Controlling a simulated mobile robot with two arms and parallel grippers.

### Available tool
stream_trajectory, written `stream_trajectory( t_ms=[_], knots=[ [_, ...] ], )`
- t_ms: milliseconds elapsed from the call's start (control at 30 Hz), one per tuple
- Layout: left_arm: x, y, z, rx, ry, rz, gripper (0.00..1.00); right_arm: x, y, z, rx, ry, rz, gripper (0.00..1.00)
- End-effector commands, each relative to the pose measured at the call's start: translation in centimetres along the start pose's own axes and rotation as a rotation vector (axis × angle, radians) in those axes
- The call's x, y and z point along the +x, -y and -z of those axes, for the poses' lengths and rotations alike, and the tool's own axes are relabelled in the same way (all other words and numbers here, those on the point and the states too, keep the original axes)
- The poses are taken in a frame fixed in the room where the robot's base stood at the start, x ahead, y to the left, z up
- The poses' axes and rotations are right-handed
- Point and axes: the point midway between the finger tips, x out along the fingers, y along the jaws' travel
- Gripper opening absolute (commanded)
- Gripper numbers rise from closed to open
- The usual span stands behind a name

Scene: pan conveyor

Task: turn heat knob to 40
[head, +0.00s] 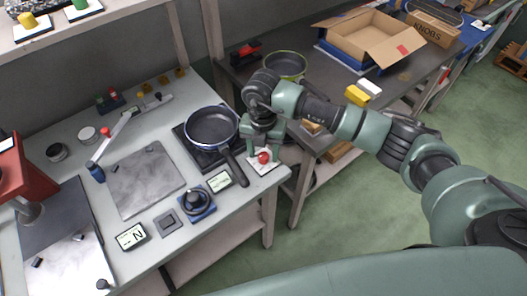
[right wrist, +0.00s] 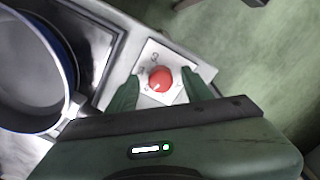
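The heat knob (head: 264,157) is red and round, on a white dial plate (head: 258,168) at the right front corner of the workbench. In the right wrist view the red knob (right wrist: 160,79) sits between the fingertips of my right gripper (right wrist: 162,92). The fingers are apart, one on each side, with gaps showing between them and the knob. The plate has dark marks around the knob, too blurred to read surely. In the head view my right gripper (head: 266,149) points down over the knob. My left gripper is not in view.
A dark frying pan (head: 211,127) sits on the hob left of the knob, its handle reaching towards the plate. A small display (head: 220,181) and a blue-based dial (head: 197,201) lie left of the knob. A second table (head: 330,95) stands behind right.

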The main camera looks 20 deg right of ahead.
Motion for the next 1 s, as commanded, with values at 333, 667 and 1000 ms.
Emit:
stream_trajectory(
  t_ms=[333,667,1000],
  knots=[
    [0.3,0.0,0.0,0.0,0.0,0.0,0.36,-0.9,0.0,0.0,-0.001,0.0,0.0,0.5],
    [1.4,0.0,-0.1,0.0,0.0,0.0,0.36,-6.2,-0.1,0.0,-0.001,0.002,-0.001,0.5],
    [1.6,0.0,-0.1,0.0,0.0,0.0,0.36,-7.8,0.0,0.0,0.0,-0.001,0.001,0.5]
  ],
)
